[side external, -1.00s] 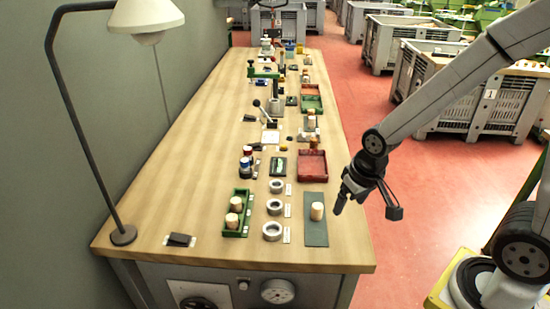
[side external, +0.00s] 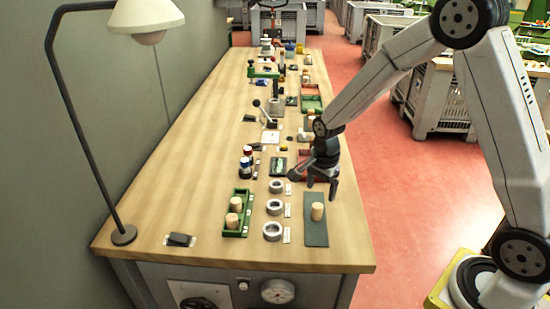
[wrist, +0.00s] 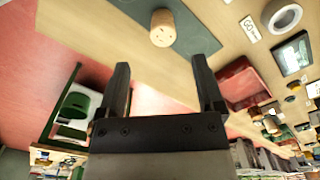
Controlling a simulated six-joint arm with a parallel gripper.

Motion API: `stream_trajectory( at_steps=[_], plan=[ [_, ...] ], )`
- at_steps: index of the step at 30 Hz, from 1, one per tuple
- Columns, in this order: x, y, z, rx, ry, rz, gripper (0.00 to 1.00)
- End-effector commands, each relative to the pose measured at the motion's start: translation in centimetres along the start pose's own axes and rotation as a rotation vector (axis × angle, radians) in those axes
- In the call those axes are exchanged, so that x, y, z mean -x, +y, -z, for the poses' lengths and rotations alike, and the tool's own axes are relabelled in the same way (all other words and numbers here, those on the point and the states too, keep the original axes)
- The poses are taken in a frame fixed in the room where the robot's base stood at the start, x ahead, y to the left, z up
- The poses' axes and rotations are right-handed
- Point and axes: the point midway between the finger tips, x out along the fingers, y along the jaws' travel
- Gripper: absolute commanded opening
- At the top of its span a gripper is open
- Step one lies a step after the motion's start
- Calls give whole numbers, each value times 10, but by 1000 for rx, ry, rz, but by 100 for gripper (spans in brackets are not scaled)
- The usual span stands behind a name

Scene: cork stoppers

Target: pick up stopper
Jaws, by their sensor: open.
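A pale cork stopper (side external: 317,211) stands upright on a dark grey-green mat (side external: 316,236) near the bench's front right. In the wrist view the stopper (wrist: 162,28) shows beyond the fingertips, roughly centred between them. My gripper (side external: 321,189) is open and empty, with its fingers apart (wrist: 161,66). It hangs above and a little behind the stopper, and does not touch it. Two more cork stoppers (side external: 236,204) stand in a green tray (side external: 246,193) to the left.
Grey rings (side external: 272,231) lie in a column between the green tray and the mat. A red tray (side external: 303,157) is partly hidden behind my gripper. Small bottles (side external: 246,168) stand farther back. A lamp (side external: 123,235) stands at the left edge. The wooden bench is bare at front centre.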

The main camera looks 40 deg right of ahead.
Motion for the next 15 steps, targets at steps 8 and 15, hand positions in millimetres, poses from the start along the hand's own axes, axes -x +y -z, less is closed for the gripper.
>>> stream_trajectory(
  at_steps=[8,15],
  plan=[
    [-3,-4,2,-59,-1,-9,86],
    [-15,-3,2,-56,-1,-11,86]
  ],
)
